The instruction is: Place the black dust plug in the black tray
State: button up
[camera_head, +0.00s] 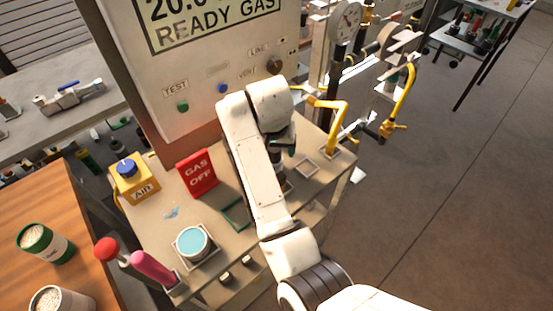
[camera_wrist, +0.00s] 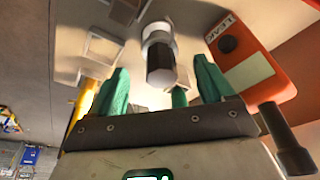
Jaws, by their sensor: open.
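In the wrist view a dark cylindrical plug (camera_wrist: 161,62) with a pale collar stands between the green fingers of my gripper (camera_wrist: 160,88). It looks like the black dust plug. The fingers are open, and I see no contact with the plug. In the head view my gripper (camera_head: 284,146) points down over the cart top, mostly hidden by my arm. A dark piece shows just below it. I cannot clearly pick out a black tray; a dark green rimmed frame (camera_head: 236,214) lies beside my arm, partly hidden.
The cart (camera_head: 150,212) carries a red GAS OFF sign (camera_head: 197,173), a yellow AIR box (camera_head: 135,180) and a blue-topped cup (camera_head: 193,243). Yellow pipes (camera_head: 338,128) stand at right. A red LEAK panel (camera_wrist: 262,85) and another dark cylinder (camera_wrist: 288,140) are at right in the wrist view.

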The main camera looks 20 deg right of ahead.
jog(key=shift+p+x, duration=0.45)
jog(key=shift+x, duration=2.3)
jog(key=shift+a, duration=0.1)
jog(key=shift+r, duration=0.1)
jog(key=c, duration=1.3)
